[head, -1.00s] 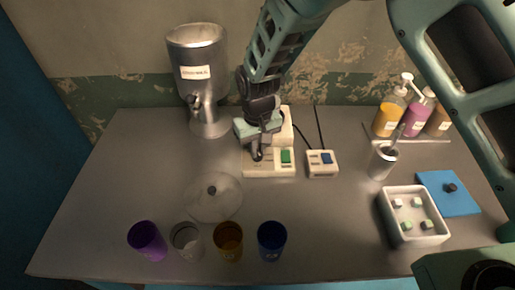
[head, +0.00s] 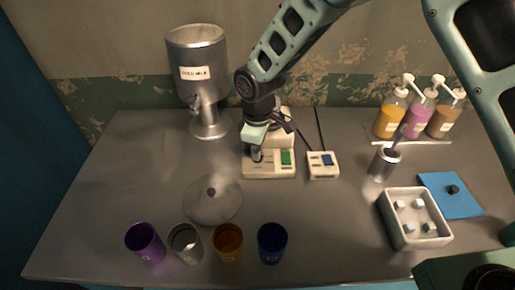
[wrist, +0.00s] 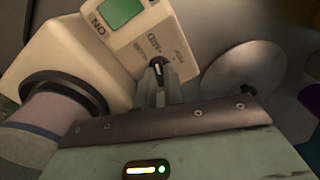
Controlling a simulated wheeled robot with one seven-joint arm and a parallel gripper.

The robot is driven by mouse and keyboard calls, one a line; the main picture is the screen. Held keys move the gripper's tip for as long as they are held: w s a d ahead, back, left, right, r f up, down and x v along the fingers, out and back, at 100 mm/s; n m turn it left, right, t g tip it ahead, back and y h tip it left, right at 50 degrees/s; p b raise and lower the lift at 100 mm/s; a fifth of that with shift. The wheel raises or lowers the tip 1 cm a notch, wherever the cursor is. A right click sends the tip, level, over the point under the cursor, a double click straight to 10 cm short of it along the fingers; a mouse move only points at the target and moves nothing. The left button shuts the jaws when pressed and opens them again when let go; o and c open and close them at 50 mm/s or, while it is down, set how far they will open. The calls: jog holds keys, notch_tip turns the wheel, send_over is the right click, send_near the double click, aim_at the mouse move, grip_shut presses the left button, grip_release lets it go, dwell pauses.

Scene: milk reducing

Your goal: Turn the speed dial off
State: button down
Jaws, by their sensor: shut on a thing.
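A cream mixer base (head: 258,171) stands at the back middle of the table, with a green switch (head: 286,157) on its right part. In the wrist view the base (wrist: 148,45) shows the green switch (wrist: 120,12) marked ON and a small dark dial (wrist: 158,70) with printed marks. My gripper (head: 256,156) points down at the left part of the base. In the wrist view my gripper's fingers (wrist: 157,80) are shut on the dial, which is partly hidden between them.
A steel dispenser (head: 197,60) stands at the back left. A glass lid (head: 212,200) lies in front, with several cups (head: 228,243) along the front edge. A white tray (head: 414,218) is at the right.

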jog(key=shift+n, duration=0.6)
jog(key=c, duration=1.5)
grip_release()
jog(key=shift+r, duration=0.1)
notch_tip(320, 180, up, 17)
jog(key=b, duration=0.2)
jog(key=shift+r, duration=0.15)
jog(key=shift+o, duration=0.3)
